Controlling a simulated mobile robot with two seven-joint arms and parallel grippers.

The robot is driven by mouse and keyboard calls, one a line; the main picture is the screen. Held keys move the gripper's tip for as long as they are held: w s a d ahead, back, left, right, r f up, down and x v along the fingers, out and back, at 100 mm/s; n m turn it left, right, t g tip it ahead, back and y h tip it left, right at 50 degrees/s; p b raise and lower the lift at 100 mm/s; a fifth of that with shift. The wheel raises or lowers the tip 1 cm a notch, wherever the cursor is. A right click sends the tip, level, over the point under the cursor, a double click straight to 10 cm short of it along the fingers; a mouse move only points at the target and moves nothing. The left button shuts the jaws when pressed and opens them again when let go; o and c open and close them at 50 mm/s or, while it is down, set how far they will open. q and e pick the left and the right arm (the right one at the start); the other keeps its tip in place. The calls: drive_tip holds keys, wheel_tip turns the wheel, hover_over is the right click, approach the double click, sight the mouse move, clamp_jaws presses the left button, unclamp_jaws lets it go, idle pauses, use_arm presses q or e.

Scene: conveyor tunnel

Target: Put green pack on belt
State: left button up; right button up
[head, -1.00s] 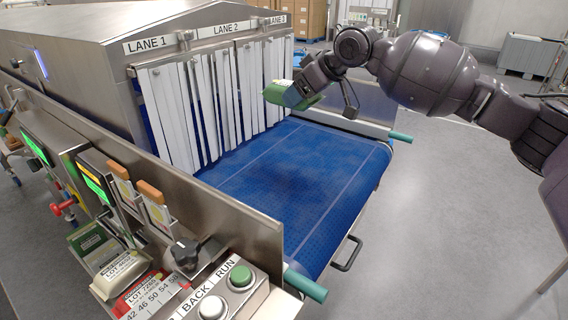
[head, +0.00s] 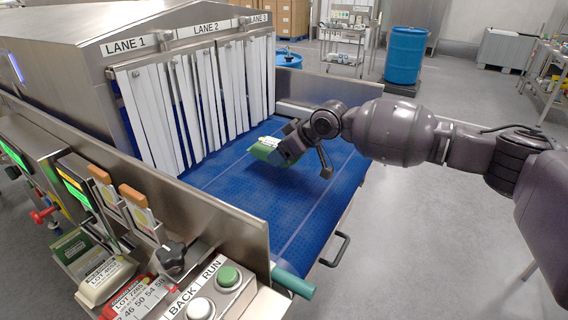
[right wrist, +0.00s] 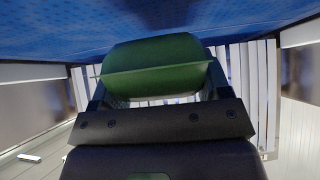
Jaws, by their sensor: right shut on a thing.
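The green pack (head: 265,148) is in my right gripper (head: 277,152), above the blue belt (head: 235,190) on its far side, in front of the strip curtain. In the right wrist view the green pack (right wrist: 155,66) sits between the two fingers of my right gripper (right wrist: 155,85), which is shut on it. The belt surface (right wrist: 160,25) shows close to the pack there; I cannot tell whether they touch. My left gripper is not in view.
White curtain strips (head: 200,105) hang at the tunnel mouth under the lane signs. A metal side wall (head: 190,185) edges the near side. RUN and BACK buttons (head: 228,276) stand at the front. Most of the belt is bare. A blue drum (head: 404,54) stands far behind.

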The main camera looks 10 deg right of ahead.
drive_tip(key=shift+f, duration=1.9)
drive_tip(key=shift+f, duration=0.1)
drive_tip(key=o, duration=1.3)
drive_tip(key=v, duration=1.2)
drive_tip(key=shift+s, duration=0.1)
